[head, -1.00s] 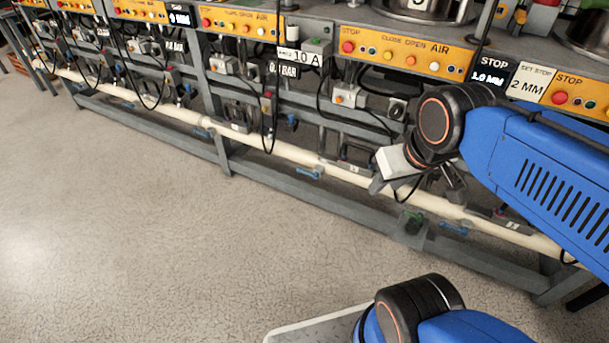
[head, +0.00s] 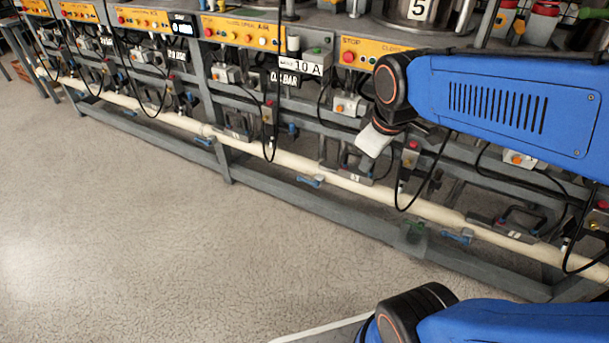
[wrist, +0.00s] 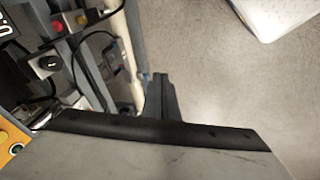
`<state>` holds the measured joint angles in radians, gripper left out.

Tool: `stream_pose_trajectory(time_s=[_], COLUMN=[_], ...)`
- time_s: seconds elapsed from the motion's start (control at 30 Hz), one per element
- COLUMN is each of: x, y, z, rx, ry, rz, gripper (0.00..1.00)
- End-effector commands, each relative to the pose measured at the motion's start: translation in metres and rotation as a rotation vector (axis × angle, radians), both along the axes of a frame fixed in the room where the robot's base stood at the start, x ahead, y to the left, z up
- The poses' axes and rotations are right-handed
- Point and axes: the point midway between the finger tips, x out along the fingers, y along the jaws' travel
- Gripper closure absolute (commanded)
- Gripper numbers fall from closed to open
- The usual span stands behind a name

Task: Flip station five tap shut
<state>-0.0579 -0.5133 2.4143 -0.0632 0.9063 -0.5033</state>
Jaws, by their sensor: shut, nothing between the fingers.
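A blue tap handle (head: 310,181) lies along the cream pipe (head: 385,200) below the vessel marked 5 (head: 419,8). Another blue handle (head: 456,237) is on the pipe farther right. Which one serves station five is not readable, and neither is clearly open or shut. In the wrist view, my gripper (wrist: 160,82) is shut and empty, and points toward the pipe (wrist: 131,60). A small bit of blue shows beside its fingertips, partly hidden; I cannot tell if they touch.
Black cables (head: 425,185) hang in front of the bench. Clamps and switch boxes (head: 350,104) crowd behind. The floor (head: 130,240) in front is clear.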

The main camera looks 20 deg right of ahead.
Motion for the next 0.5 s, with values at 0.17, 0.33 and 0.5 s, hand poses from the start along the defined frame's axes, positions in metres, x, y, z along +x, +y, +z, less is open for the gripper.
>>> stream_pose_trajectory(time_s=[0.17,0.33,0.5], x=[0.034,0.067,0.099], y=[0.005,0.011,0.018], z=[-0.006,-0.014,-0.024], rx=[-0.071,-0.137,-0.199], ry=[0.036,0.065,0.096], rz=[0.18,0.357,0.536], gripper=[1.0,1.0,1.0])
